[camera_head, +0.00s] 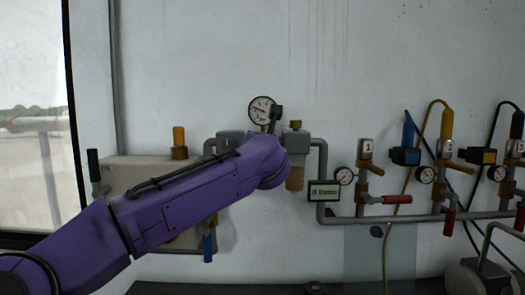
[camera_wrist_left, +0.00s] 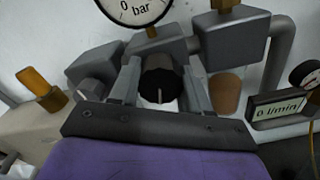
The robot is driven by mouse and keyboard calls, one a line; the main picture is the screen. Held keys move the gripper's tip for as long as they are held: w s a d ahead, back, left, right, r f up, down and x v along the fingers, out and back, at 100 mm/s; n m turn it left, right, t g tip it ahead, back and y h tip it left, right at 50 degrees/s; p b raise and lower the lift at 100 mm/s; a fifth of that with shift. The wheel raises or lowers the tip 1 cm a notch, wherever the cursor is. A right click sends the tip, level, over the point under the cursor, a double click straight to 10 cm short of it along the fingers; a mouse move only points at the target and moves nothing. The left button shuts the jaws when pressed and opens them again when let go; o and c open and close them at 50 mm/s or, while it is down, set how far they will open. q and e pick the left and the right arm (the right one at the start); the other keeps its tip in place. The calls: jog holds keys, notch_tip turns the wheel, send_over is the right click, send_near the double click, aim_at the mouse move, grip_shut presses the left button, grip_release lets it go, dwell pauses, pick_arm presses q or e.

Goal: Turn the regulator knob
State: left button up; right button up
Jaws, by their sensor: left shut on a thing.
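The regulator knob (camera_wrist_left: 160,82) is a black round knob with a pale line on its face, in the middle of the left wrist view. My left gripper (camera_wrist_left: 161,88) has its grey fingers on either side of the knob and is shut on it. In the head view, my purple left arm covers the knob and most of the gripper. The round white pressure gauge (camera_head: 262,110) stands just above; its lower part, marked "0 bar", shows in the left wrist view (camera_wrist_left: 135,8). My right gripper is in neither view.
Grey blocks of the pipe line flank the knob, with a brown cup (camera_wrist_left: 225,95) to its right. A small display (camera_head: 325,191) reads 0 l/min in the wrist view. Several valves with red handles (camera_head: 397,199) are at the right. A beige box (camera_head: 125,175) is at the left.

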pick_arm(q)
jog(key=shift+n, duration=0.6)
jog(key=o, duration=1)
jog(key=shift+o, duration=0.2)
jog(key=shift+s, duration=0.1)
jog(key=s+b, duration=0.5)
jog(key=s, duration=0.5)
jog(key=shift+s+b, duration=0.2)
jog(key=shift+b, duration=0.15)
